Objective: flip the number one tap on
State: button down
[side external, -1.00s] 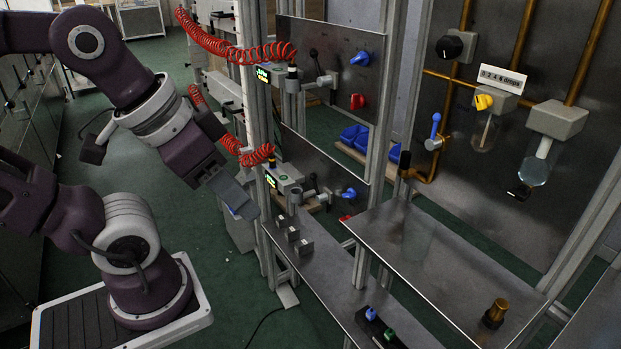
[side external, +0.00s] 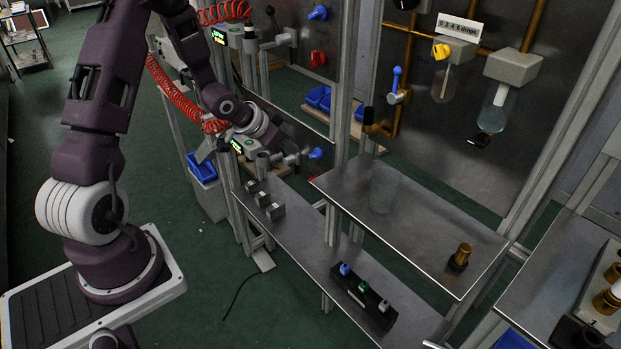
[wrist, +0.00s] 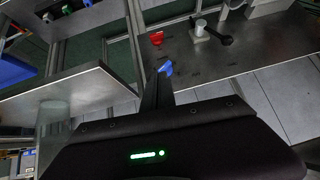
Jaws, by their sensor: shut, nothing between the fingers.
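Several taps show; I cannot read which is number one. On the lower panel a blue tap handle (side external: 315,153) shows just right of my arm's end, with a red one partly hidden below it. In the wrist view the blue handle (wrist: 166,68) is right at the tips of my shut, empty gripper (wrist: 158,78); I cannot tell whether they touch. The red handle (wrist: 156,38) lies beyond it, and a black lever (wrist: 222,38) on a grey body is to the right. In the side view my gripper is mostly hidden behind my wrist.
An upper panel carries another blue handle (side external: 318,13) and red handle (side external: 318,58). A blue lever (side external: 397,80) stands on brown pipework at the right. A steel shelf (side external: 335,185) holds a clear cylinder (side external: 384,190) and a brass fitting (side external: 461,256). Red coiled hoses (side external: 175,95) hang near my arm.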

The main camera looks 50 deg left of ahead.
jog(key=f, duration=0.3)
jog(key=shift+w+a+f+t+h, duration=0.2)
jog(key=shift+f+t+h, duration=0.1)
jog(key=shift+h, duration=0.1)
jog(key=x, duration=1)
jog(key=shift+w+f, duration=0.1)
notch_tip(320, 180, down, 4)
jog(key=shift+r, duration=0.15)
